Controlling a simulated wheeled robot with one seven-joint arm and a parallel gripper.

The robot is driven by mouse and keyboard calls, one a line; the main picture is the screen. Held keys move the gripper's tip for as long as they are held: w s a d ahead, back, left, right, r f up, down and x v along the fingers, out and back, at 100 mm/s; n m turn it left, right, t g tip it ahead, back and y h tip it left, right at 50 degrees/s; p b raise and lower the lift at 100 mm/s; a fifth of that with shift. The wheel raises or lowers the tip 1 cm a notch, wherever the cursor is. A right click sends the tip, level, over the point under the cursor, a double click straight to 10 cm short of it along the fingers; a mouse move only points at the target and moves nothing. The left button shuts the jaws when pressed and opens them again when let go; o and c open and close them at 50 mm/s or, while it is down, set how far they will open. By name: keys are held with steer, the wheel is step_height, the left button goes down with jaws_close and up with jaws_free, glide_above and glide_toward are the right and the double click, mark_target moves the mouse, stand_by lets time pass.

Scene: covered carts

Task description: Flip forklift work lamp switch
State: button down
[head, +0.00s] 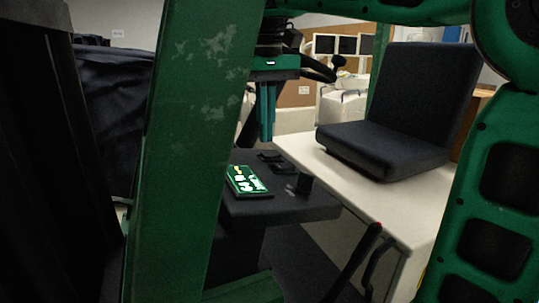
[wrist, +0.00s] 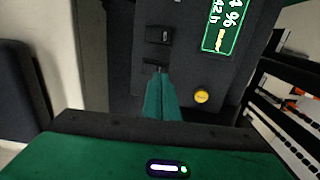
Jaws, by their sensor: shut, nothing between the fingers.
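The forklift's dark console (head: 285,208) has a lit green display (head: 246,181) and small black switches (head: 283,168) on its top. In the wrist view one black rocker switch (wrist: 158,35) sits beside the display (wrist: 225,25), and a second dark switch (wrist: 154,64) lies just below it. I cannot read which one is the work lamp switch. My gripper (head: 266,138) points down over the console, its teal fingers shut and empty. In the wrist view the fingertips (wrist: 160,74) are at the lower switch and partly hide it; I cannot tell whether they touch.
A yellow button (wrist: 201,96) is right of my fingers on the console. A green forklift post (head: 185,130) stands close at left and another green frame (head: 490,170) at right. A black seat (head: 390,115) rests on a pale base behind. Dark covers hang at far left.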

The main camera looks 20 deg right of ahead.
mark_target(265, 154)
steer(key=shift+r, duration=2.4)
